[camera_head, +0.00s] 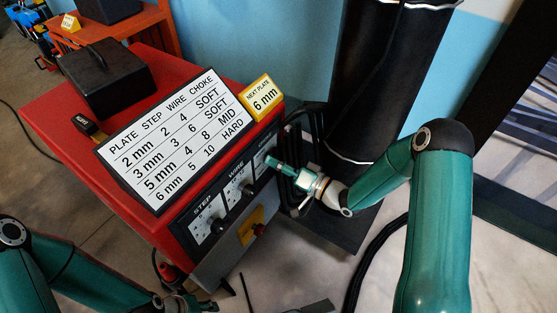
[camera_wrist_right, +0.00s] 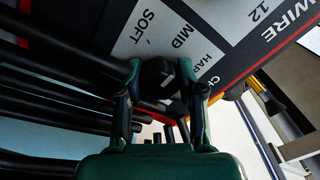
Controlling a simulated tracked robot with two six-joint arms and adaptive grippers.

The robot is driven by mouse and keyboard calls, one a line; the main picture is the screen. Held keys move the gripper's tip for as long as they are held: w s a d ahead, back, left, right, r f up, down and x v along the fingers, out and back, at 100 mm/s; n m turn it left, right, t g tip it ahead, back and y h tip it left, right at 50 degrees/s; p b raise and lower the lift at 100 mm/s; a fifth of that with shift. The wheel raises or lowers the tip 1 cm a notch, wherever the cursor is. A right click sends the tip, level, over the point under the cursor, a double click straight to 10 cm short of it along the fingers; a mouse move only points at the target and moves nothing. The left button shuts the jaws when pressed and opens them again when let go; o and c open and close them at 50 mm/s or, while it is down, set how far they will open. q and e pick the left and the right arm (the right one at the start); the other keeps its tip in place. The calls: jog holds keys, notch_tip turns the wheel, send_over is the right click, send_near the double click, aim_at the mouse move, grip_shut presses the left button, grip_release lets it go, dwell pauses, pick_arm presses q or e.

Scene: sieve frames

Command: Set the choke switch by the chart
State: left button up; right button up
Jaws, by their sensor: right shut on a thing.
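The chart (camera_head: 178,135) lies tilted on top of the red welder (camera_head: 50,105). Its 6 mm row reads step 5, wire 10, choke HARD. A yellow sign (camera_head: 263,97) beside it reads "NEXT PLATE 6 mm". The choke switch, a dark knob (camera_wrist_right: 160,78), shows in the right wrist view between my right fingers, near the SOFT, MID and HARD labels. Its pointer direction is hidden. My right gripper (camera_head: 273,162) is shut on this switch at the right end of the front panel. My left gripper (camera_head: 188,303) is partly in view at the bottom edge; its fingers are unclear.
The STEP dial (camera_head: 216,226) and WIRE dial (camera_head: 246,190) sit left of the choke on the panel. A black box (camera_head: 105,78) stands on the welder. Black bars and a dark cylinder (camera_head: 385,80) stand close on the right. Cables lie on the floor.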

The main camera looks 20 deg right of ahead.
jog(key=m+p, duration=0.1)
jog(key=m, duration=0.2)
jog(key=m+p, duration=0.1)
jog(key=m, duration=0.2)
jog(key=shift+w+d+r+m, duration=0.2)
jog(key=shift+m, duration=0.1)
jog(key=m+p, duration=0.1)
jog(key=m, duration=0.4)
jog(key=shift+f+p, duration=0.1)
jog(key=shift+p, duration=0.3)
jog(key=shift+m, duration=0.3)
jog(key=shift+f, duration=0.1)
jog(key=o, duration=1)
jog(key=shift+c, duration=0.2)
jog(key=shift+o, duration=1)
jog(key=shift+a, duration=0.1)
jog(key=shift+s, duration=0.1)
